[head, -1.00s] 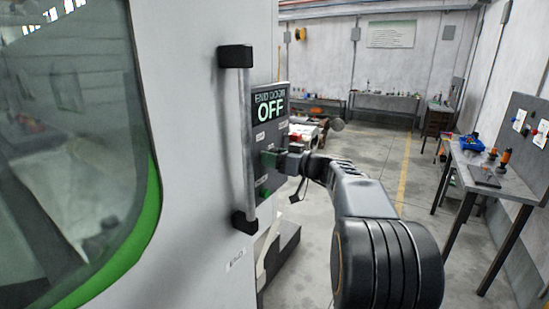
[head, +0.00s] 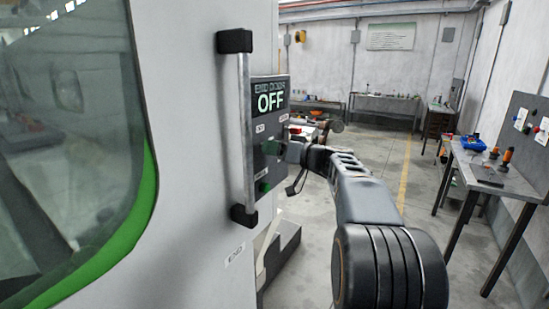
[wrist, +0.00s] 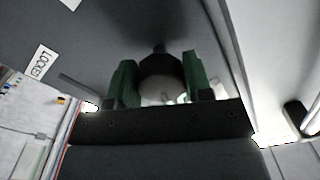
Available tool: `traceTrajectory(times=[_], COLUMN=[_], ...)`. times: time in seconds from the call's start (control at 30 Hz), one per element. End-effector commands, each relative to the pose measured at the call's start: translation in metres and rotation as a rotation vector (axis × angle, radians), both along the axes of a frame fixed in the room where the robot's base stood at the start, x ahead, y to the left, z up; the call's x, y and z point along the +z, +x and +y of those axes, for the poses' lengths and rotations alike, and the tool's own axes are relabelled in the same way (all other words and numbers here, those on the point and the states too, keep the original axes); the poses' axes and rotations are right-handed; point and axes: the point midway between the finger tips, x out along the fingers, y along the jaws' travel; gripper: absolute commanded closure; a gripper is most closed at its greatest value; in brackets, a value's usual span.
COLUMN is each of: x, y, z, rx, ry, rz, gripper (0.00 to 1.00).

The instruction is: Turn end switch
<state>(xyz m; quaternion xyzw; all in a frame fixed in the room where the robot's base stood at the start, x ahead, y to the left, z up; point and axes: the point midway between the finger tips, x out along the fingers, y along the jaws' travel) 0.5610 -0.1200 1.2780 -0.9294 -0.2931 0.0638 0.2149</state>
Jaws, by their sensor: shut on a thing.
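The grey control panel (head: 272,180) is mounted at the edge of the white machine. Its screen (head: 270,98) reads END DOOR above and OFF in large letters. My gripper (head: 270,147) is at the middle of the panel and hides the switch there in the head view. In the wrist view, the two green fingers of my gripper (wrist: 160,85) are on either side of a dark round switch knob (wrist: 160,65) and shut on it. A label reading LOCKED (wrist: 41,62) is on the panel to the left of the knob. The knob's pointer direction cannot be made out.
A vertical bar handle (head: 244,130) with black ends stands close to the left of the panel. A green button (head: 264,187) is below my gripper. A workbench (head: 490,172) with tools stands at the right. The floor (head: 410,215) between is clear.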

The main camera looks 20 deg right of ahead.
Motion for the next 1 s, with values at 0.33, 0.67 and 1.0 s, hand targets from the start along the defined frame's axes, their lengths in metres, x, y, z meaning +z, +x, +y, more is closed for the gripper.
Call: traceTrajectory(times=[0.33,0.67,1.0], x=[-0.0026,-0.0003,0.0015], y=[-0.0003,-0.0004,-0.0005], z=[0.0009,0.0011,0.0014], rx=[0.001,0.002,0.002], ry=[0.273,0.536,0.795], rz=[0.182,0.355,0.528], gripper=[0.78,0.78,0.78])
